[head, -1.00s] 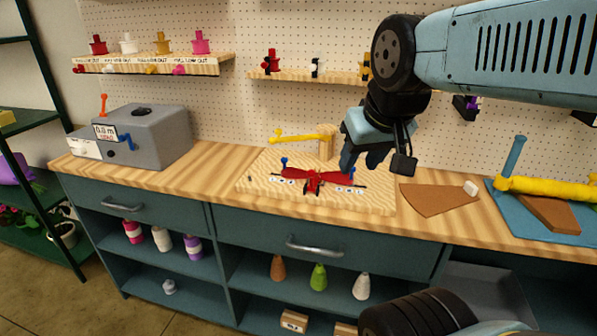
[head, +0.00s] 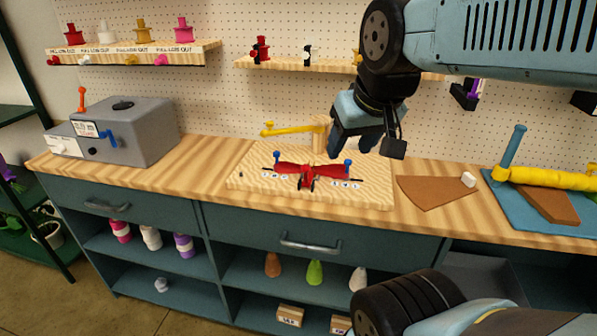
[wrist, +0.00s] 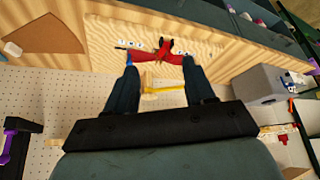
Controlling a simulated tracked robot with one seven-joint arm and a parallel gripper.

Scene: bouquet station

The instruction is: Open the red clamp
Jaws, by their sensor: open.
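The red clamp (head: 309,171) lies on a pale wooden board (head: 240,183) on the bench, with two wide red arms and a small dark-and-red piece at its middle front. Blue-topped pegs (head: 277,157) stand near its two ends, and small numbered labels lie in front of it. My gripper (head: 352,150) is open and empty, above the board and just behind and right of the clamp. In the wrist view the clamp (wrist: 163,47) shows beyond and between my two open fingers (wrist: 163,72), apart from them.
A yellow lever (head: 290,130) on a wooden post stands behind the clamp, close to my gripper. A grey box (head: 140,130) with small levers stands at the left. A brown sheet (head: 432,192) and a blue mat with a yellow roll (head: 555,178) lie at the right.

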